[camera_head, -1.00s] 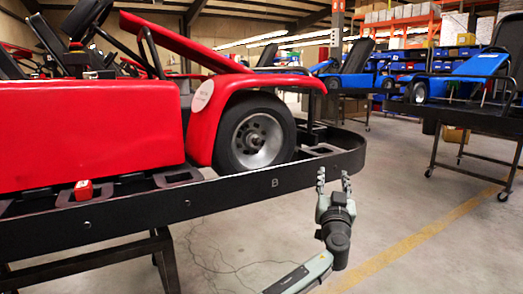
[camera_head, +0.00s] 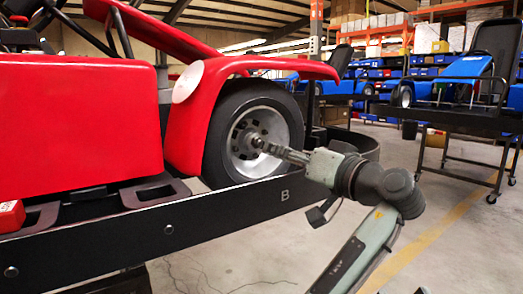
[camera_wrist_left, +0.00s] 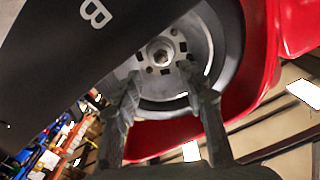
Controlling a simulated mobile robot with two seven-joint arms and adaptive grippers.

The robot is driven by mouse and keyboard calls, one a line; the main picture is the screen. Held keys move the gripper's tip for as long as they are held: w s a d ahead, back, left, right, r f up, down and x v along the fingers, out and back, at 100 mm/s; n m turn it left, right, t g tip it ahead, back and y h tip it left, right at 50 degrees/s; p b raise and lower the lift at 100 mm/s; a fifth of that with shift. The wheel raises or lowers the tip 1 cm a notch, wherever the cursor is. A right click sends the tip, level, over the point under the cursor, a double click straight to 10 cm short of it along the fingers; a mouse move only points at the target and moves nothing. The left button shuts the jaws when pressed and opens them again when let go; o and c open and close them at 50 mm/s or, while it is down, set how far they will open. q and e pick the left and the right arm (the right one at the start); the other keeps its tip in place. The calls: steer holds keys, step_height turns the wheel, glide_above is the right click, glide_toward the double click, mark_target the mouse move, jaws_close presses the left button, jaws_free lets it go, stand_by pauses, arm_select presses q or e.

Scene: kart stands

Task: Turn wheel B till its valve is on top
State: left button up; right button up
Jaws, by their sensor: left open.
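Wheel B (camera_head: 254,130) is a black tyre with a silver rim on the red kart, above the letter B on the black stand rail. My left gripper (camera_head: 262,144) reaches in from the right, with its fingertips at the wheel's hub. In the left wrist view, the wheel (camera_wrist_left: 200,75) fills the upper middle, and the open fingers of my left gripper (camera_wrist_left: 160,85) stand apart below the hub nut, over the rim face. I cannot tell whether they touch it. I cannot make out the valve. My right gripper is not in view.
The stand's black rail (camera_head: 225,213) runs below the wheel, close to my left arm. The red fender (camera_head: 270,66) covers the wheel's top. A blue kart on another stand (camera_head: 455,119) is at the back right.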

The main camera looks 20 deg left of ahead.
mark_target(258, 145)
arm_select(q)
steer(key=x, duration=0.7)
steer(key=shift+w+a, duration=0.15)
steer(key=shift+a, duration=0.1)
steer(key=shift+c, duration=0.4)
jaws_close()
